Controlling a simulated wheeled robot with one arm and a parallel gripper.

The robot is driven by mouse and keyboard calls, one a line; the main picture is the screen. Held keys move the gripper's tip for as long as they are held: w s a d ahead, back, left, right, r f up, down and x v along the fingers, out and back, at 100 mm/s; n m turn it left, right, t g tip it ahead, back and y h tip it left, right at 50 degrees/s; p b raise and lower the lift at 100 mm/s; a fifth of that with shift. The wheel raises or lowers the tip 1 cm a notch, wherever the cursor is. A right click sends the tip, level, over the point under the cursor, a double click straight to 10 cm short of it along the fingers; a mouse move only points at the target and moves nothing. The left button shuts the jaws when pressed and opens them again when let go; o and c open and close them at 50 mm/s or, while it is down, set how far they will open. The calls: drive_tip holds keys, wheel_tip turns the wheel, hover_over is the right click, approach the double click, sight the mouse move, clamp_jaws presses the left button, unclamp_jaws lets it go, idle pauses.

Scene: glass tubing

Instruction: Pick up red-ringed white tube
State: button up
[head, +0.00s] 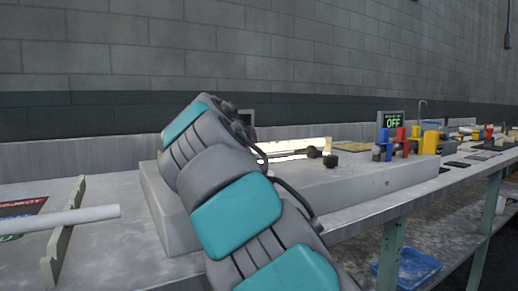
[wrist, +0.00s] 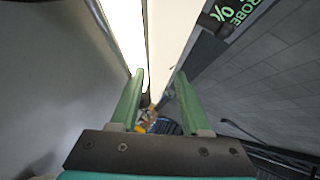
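My gripper (wrist: 160,73) is open in the wrist view, its two green fingers spread apart with nothing seen held between them. Beyond the fingertips lie a bright white band (wrist: 125,28) and a cream band (wrist: 172,30), split by a thin dark line; I cannot tell whether either is a tube. In the head view, a plain white tube (head: 75,219) lies across an upright grey support at the left. A bright white strip (head: 290,156) shows just right of my arm. No red ring is visible in either view. My arm hides the gripper in the head view.
A raised grey slab (head: 370,183) stands on the bench behind my arm, with a small black knob (head: 330,160) on it. Red, blue and yellow blocks (head: 405,142) and an OFF display (head: 391,120) stand to the right. A brick wall rises behind.

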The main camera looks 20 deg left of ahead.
clamp_jaws()
drive_tip(key=shift+r, duration=0.1)
idle(0.5)
